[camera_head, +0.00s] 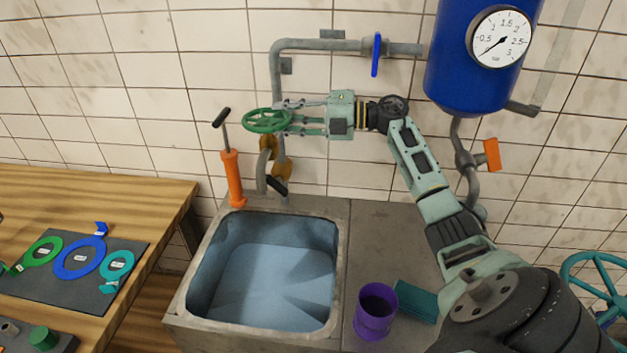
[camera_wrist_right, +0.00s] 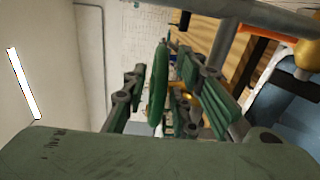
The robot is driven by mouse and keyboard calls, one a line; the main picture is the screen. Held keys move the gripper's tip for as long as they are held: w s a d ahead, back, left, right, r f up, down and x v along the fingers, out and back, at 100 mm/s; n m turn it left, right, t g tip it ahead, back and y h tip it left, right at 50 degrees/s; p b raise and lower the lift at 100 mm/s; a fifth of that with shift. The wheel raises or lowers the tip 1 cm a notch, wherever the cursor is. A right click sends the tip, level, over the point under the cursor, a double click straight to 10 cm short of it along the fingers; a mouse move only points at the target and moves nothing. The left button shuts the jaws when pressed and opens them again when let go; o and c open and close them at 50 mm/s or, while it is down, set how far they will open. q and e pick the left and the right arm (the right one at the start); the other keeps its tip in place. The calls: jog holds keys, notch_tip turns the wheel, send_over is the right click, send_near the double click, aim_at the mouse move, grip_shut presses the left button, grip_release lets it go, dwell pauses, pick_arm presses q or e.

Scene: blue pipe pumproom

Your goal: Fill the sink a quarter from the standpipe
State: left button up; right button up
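The sink (camera_head: 340,270) stands below the standpipe; its inside is blue, and I cannot tell surely whether water lies in it. The standpipe (camera_head: 276,80) runs down the wall to a brass valve with a green handwheel (camera_head: 267,121) and a grey curved spout (camera_head: 263,172) above the sink's back edge. My right gripper (camera_head: 283,118) is at the handwheel's right side. In the right wrist view the wheel's rim (camera_wrist_right: 158,85) stands between the fingers of my right gripper (camera_wrist_right: 168,88), with gaps beside it; the gripper is open. My left gripper is not in view.
A blue lever (camera_head: 376,55) is on the upper pipe. An orange hand pump (camera_head: 233,180) stands behind the sink. A purple cup (camera_head: 375,312) and teal block (camera_head: 416,301) are right of it. A blue tank (camera_head: 460,70) with a gauge hangs at upper right.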

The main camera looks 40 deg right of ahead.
jog(key=m+t+h+p, duration=0.1)
jog(key=h+p, duration=0.1)
jog(key=s+m+t+h+p, duration=0.1)
jog(key=m+h+p, duration=0.1)
jog(key=p, duration=0.1)
jog(key=a+m+t+h+p, duration=0.1)
jog(key=p, duration=0.2)
jog(key=shift+s+r+m+h, duration=0.3)
jog(key=shift+s+r+h, duration=0.05)
jog(key=shift+s+h, duration=0.05)
jog(key=f+b+v, duration=0.1)
jog(key=b+v, duration=0.2)
jog(key=v, duration=0.4)
notch_tip(320, 180, up, 3)
jog(key=s+a+m+t+h, duration=0.1)
jog(key=a+m+t+h, duration=0.2)
jog(key=m+t+h, duration=0.45)
jog(key=s+a+f+m+g+h, duration=0.1)
jog(key=s+a+f+m+g, duration=0.1)
jog(key=f, duration=0.6)
jog(key=s+a+f+m+g+h, duration=0.1)
jog(key=s+a+f+m+g, duration=0.1)
jog(key=s+f+m+g, duration=0.2)
jog(key=s+a+f+m+g+h, duration=0.1)
jog(key=f+m+g, duration=0.5)
jog(key=f, duration=0.7)
jog(key=shift+s+a+m+g, duration=0.35)
jog(key=shift+s+a+m, duration=0.1)
jog(key=shift+s+m, duration=0.65)
